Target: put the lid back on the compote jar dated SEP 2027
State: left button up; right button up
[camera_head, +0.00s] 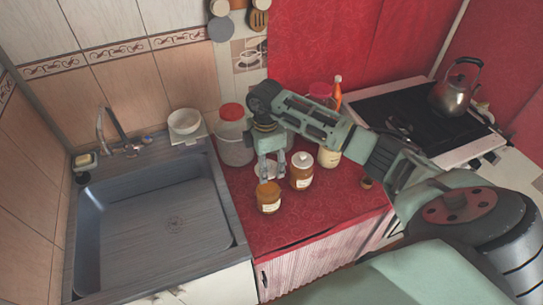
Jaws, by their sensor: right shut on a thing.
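My right gripper (271,177) points down over the red counter, just behind and above a short amber jar (268,205) with a pale label. Its fingers are shut on a pale round thing (262,169), which looks like a lid but is partly hidden by the fingers. The amber jar's top looks orange-brown, and I cannot tell whether it is open. A second amber jar (301,181), with a white top, stands upright just to the right. A third jar (328,158) stands partly behind my arm. The dates on the labels are too small to read. My left gripper is not in view.
A large clear jar with a red lid (232,112) stands behind, left of my gripper. A sink (155,215) fills the left. A small brown round thing (366,182) lies on the counter's right. An orange bottle (337,92), stove (410,110) and kettle (456,95) are farther back.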

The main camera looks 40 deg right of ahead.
jog(key=shift+d+f+b, duration=0.15)
jog(key=shift+f+b, duration=0.65)
jog(key=shift+f, duration=0.25)
jog(key=shift+f+b, duration=1.6)
jog(key=shift+f, duration=0.6)
jog(key=shift+f, duration=0.15)
jog(key=o, duration=0.9)
